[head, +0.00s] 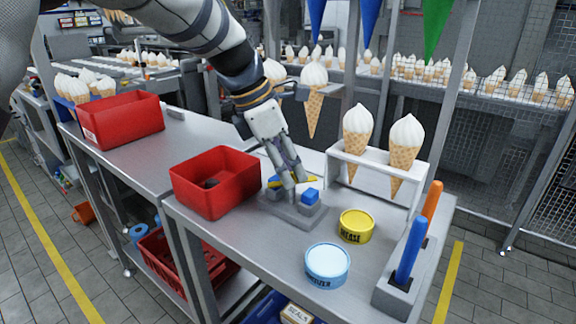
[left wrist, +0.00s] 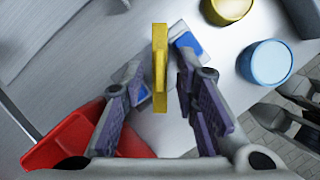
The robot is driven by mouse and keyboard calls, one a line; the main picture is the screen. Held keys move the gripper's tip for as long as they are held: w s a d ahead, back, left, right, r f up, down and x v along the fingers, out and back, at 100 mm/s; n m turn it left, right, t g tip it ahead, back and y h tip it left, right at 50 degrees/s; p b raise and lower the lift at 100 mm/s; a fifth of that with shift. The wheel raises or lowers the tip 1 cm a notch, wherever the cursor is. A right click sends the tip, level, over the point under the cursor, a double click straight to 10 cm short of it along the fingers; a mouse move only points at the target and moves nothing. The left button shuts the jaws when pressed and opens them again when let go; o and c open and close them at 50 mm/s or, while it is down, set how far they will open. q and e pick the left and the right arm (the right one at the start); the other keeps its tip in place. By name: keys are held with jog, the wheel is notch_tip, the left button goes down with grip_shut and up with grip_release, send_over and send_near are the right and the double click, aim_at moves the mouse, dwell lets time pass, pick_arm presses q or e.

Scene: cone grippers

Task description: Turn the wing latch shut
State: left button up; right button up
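The wing latch has a yellow wing (head: 308,178) on a grey base plate (head: 290,210) with a blue block (head: 309,196) on either side. My left gripper (head: 292,183) points down over it and hides part of the wing in the head view. In the left wrist view, the yellow wing (left wrist: 160,70) stands upright in the picture between the two fingers (left wrist: 163,78). The fingers are apart, with a gap clear on the right side; contact on the left side is hard to tell. The blue blocks (left wrist: 188,43) lie on a slant to the wing.
A red bin (head: 215,180) stands just left of the latch. A yellow tin (head: 356,226) and a light blue tin (head: 327,266) stand to its right. A white rack (head: 375,165) with ice-cream cones is behind. A holder with blue (head: 410,250) and orange (head: 432,208) handles is at the right edge.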

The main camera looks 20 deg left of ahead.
pick_arm(q)
grip_shut()
jog(key=m+g, duration=0.1)
jog(key=m, duration=0.1)
jog(key=shift+w+f+m, duration=0.1)
jog(key=shift+w+m, duration=0.05)
jog(key=shift+m, duration=0.25)
jog(key=m, duration=0.1)
jog(key=m+g+b, duration=0.1)
jog(key=shift+w+a+f+m+h, duration=0.1)
jog(key=shift+w+m+h, duration=0.05)
jog(key=shift+m+h, duration=0.15)
jog(key=m+g+b, duration=0.1)
jog(key=m, duration=0.2)
jog(key=shift+w, duration=0.1)
jog(key=shift+m+g+b, duration=0.4)
jog(key=shift+m, duration=0.6)
pick_arm(e)
jog(key=shift+g, duration=0.8)
jog(key=shift+s+f, duration=1.8)
jog(key=shift+s, duration=0.1)
pick_arm(q)
jog(key=shift+r, duration=0.2)
